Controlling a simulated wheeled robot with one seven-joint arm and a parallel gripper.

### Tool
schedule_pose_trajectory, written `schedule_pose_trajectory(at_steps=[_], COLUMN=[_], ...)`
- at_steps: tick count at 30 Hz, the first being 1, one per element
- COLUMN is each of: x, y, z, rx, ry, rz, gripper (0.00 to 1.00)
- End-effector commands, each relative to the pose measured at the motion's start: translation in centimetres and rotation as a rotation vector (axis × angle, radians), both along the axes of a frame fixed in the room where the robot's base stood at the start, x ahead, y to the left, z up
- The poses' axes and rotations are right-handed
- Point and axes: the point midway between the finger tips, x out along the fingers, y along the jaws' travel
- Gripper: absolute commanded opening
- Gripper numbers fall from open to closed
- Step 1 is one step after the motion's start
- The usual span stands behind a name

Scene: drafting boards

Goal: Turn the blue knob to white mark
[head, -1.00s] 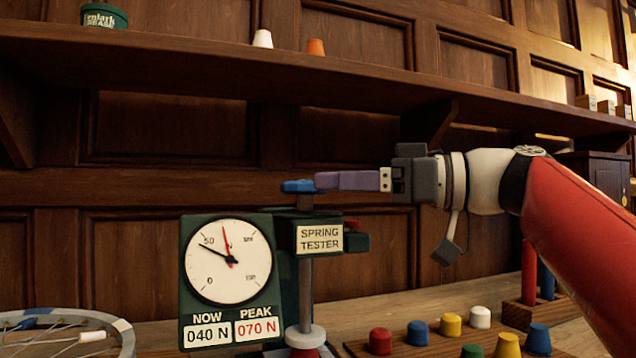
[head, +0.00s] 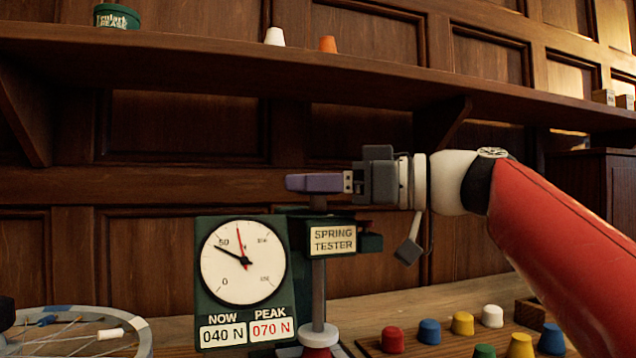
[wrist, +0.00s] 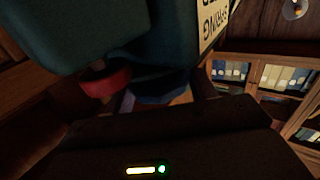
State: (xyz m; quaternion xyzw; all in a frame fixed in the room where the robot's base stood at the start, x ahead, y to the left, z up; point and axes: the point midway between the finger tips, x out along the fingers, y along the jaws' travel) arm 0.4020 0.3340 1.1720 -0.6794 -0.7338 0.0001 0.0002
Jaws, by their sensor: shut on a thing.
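The spring tester (head: 332,240) is a dark green stand with a round dial (head: 243,262) and readouts of 040 N and 070 N. My gripper (head: 302,183), with purple fingers, is at the top of the tester, reaching in from the right. In the wrist view a dark blue piece, seemingly the blue knob (wrist: 160,90), lies between my fingers, which are shut on it. In the head view my fingers hide the knob. I cannot make out a white mark.
A red part (wrist: 105,82) of the tester is close by in the wrist view. A peg board with coloured pegs (head: 463,323) stands right, a spoked wheel (head: 140,345) left. A shelf (head: 230,65) runs above my arm.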

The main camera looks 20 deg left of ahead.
Motion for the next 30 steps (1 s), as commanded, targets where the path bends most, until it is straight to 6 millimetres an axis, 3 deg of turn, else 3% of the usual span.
schedule_pose_trajectory(at_steps=[5, 15, 25, 26, 30], x=[0.08, 0.11, -0.02, -0.02, -0.01], y=[0.03, 0.05, -0.02, -0.02, -0.02], z=[0.11, 0.11, 0.08, 0.08, 0.07], rx=[-0.001, 0.001, 0.002, 0.002, 0.001], ry=[0.001, 0.0, -0.001, -0.001, -0.001], rz=[0.023, 0.257, 0.273, 0.273, 0.272], gripper=[0.33, 0.33, 0.33, 0.59, 0.77])
